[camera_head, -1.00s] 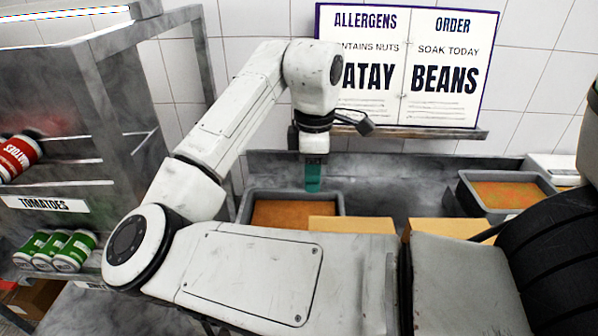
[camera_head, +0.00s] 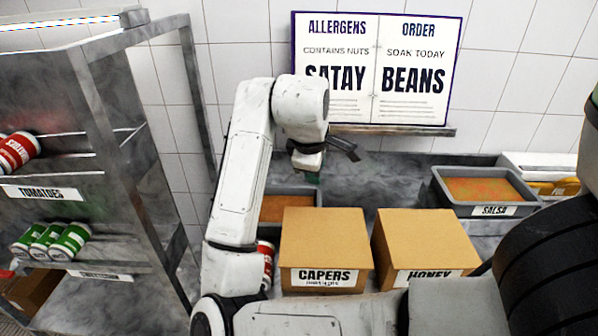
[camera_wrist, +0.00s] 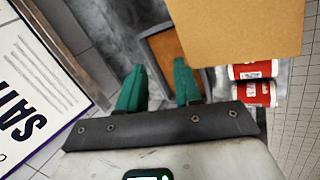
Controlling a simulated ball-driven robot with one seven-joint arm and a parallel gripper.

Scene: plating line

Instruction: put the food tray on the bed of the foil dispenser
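A grey tray with orange-brown food (camera_head: 288,208) stands on the counter behind the capers box, which hides its front. In the wrist view the same tray's food (camera_wrist: 167,50) shows beyond my fingers, partly covered by a cardboard box. My gripper (camera_wrist: 158,68) has two green fingers spread apart with nothing visibly held between them. In the head view my gripper (camera_head: 312,178) points down at the tray's back right, mostly hidden by my wrist; I cannot tell if it touches the rim. A second grey tray labelled salsa (camera_head: 490,211) stands at the right. I cannot make out a foil dispenser.
The capers box (camera_head: 322,240) and the honey box (camera_head: 425,240) stand in front. A red can (camera_head: 266,260) is beside the capers box. A metal shelf (camera_head: 120,130) with cans is at the left. A sign (camera_head: 378,68) sits on a wall ledge. Counter between the trays is clear.

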